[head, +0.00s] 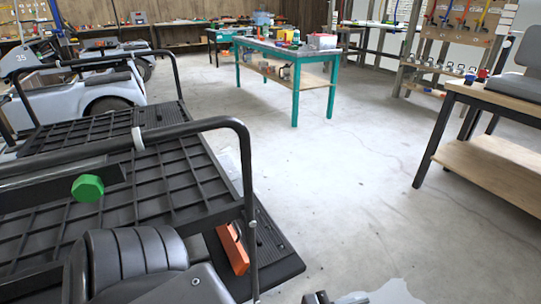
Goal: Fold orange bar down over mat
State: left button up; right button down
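The orange bar (233,248) is a short flat piece near the front right edge of the black mat. It stands tilted, with its upper end beside a black upright tube and its lower end near the mat's edge. The mat (175,182) is a dark, ribbed grid that runs back to the left under black tube frames. Tubes and a ribbed grey part cover some of its near side. I cannot make out either gripper's fingers in the head view. Dark and grey parts are cut off at the bottom edge, and I cannot tell what they are.
A black tube frame (225,122) arches over the mat. A green knob (88,188) sits on a dark bar at left. The ribbed grey part (130,258) fills the lower left. A green-legged table (285,48) and a wooden workbench (500,95) stand beyond open concrete floor (340,190).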

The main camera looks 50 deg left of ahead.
aim_at(239, 261)
jog(key=i, duration=1.1)
jog(key=u, duration=3)
